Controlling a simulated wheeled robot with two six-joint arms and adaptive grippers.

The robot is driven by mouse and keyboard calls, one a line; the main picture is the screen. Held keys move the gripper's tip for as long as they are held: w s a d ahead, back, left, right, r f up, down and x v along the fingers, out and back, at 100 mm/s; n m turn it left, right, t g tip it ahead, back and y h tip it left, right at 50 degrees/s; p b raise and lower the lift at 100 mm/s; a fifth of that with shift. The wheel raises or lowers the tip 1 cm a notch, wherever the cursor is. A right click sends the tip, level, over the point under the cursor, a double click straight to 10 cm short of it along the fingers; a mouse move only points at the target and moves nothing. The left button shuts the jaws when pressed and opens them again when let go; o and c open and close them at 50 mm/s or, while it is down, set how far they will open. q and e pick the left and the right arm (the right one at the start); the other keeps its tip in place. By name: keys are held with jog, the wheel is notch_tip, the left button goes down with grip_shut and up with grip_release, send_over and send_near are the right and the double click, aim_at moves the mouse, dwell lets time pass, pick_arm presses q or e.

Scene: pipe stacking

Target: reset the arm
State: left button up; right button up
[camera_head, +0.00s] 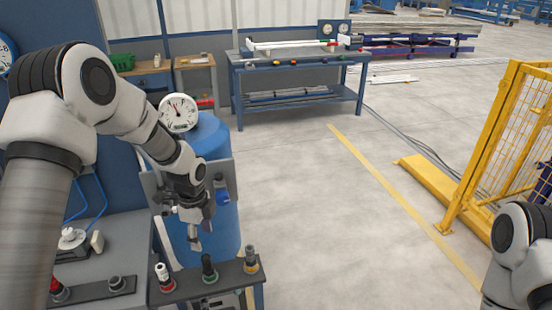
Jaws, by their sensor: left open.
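My left arm (150,125) reaches in from the left and bends down. Its left gripper (196,236) is open and empty, hanging in front of the blue tank (225,235) and above the dark stand. Part of my right arm (515,250) shows at the lower right edge; its gripper is outside the view.
A dark stand (225,283) below the gripper bears a red-based (163,278), a green-based (208,268) and a yellow-based fitting (251,260). A dial gauge (179,113) tops the tank area. A yellow fence (490,150) stands right. The middle floor is clear.

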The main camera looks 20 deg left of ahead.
pick_arm(q)
jog(key=s+d+f+g+b, duration=0.1)
jog(key=s+d+f+g, duration=0.2)
jog(key=s+f, duration=0.8)
jog(key=s+d+f+n, duration=0.2)
jog(key=s+f+n, duration=0.15)
jog(key=s, duration=0.35)
jog(key=s+d+f+n+b, duration=0.1)
jog(key=s+d+f+n, duration=0.2)
jog(key=s, duration=0.4)
jog(key=s+d+f+n, duration=0.1)
jog(key=s+f+n, duration=0.35)
jog(key=s, duration=0.25)
jog(key=w+n+t, duration=0.1)
jog(key=n, duration=0.1)
jog(key=w+n+t, duration=0.1)
jog(key=n, duration=0.1)
jog(key=w+n+t, duration=0.1)
jog(key=n, duration=0.2)
jog(key=shift+w+a+r, duration=0.35)
jog(key=shift+a, duration=0.05)
